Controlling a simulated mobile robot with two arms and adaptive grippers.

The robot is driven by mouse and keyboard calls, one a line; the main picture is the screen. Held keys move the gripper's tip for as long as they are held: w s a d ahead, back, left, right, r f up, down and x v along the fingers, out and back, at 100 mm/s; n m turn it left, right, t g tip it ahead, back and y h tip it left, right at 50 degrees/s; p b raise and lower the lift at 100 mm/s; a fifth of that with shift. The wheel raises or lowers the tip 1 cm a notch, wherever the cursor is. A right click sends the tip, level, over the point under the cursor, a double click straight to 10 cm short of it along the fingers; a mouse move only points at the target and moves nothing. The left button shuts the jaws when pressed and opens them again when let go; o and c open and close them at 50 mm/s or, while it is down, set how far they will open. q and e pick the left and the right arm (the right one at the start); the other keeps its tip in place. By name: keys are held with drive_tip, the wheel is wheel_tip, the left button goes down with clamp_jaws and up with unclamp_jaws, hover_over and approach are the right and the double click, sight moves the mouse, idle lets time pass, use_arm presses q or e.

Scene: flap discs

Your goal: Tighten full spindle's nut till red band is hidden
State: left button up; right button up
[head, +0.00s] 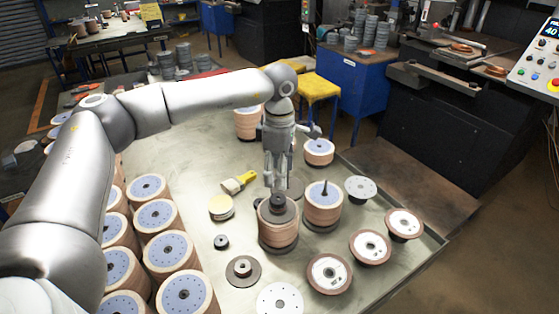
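A spindle stack of tan flap discs (278,232) stands near the middle of the table, with a dark flange and a dark nut (278,203) on top. No red band can be made out on it. My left gripper (277,185) points straight down directly over this nut, fingertips at or just above its top. Whether the fingers touch or grip it is too small to tell. Just right, a second spindle stack (323,212) has a bare dark rod (325,188) sticking up and no nut seen. My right gripper is not in view.
A loose small nut (221,242), a flanged disc (243,271), a yellow brush (239,182) and a round yellow-topped piece (221,207) lie left of the stacks. Red-brown discs with white centres (329,273) lie at right. Several disc stacks (155,215) line the left side.

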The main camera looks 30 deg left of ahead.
sight(278, 199)
use_arm(q)
wheel_tip(278, 199, down, 4)
drive_tip(key=shift+s+a+f+b, duration=0.1)
drive_tip(key=shift+a+f+b, duration=0.1)
drive_tip(key=shift+b, duration=1)
drive_tip(key=shift+f, duration=0.3)
drive_tip(key=shift+s+f+b, duration=0.1)
drive_tip(key=shift+f+b, duration=0.25)
drive_tip(key=shift+b, duration=0.1)
wheel_tip(278, 199, down, 2)
drive_tip(key=shift+f+b, duration=0.1)
drive_tip(key=shift+b, duration=0.65)
drive_tip(key=shift+f+b, duration=0.3)
drive_tip(key=shift+f, duration=0.15)
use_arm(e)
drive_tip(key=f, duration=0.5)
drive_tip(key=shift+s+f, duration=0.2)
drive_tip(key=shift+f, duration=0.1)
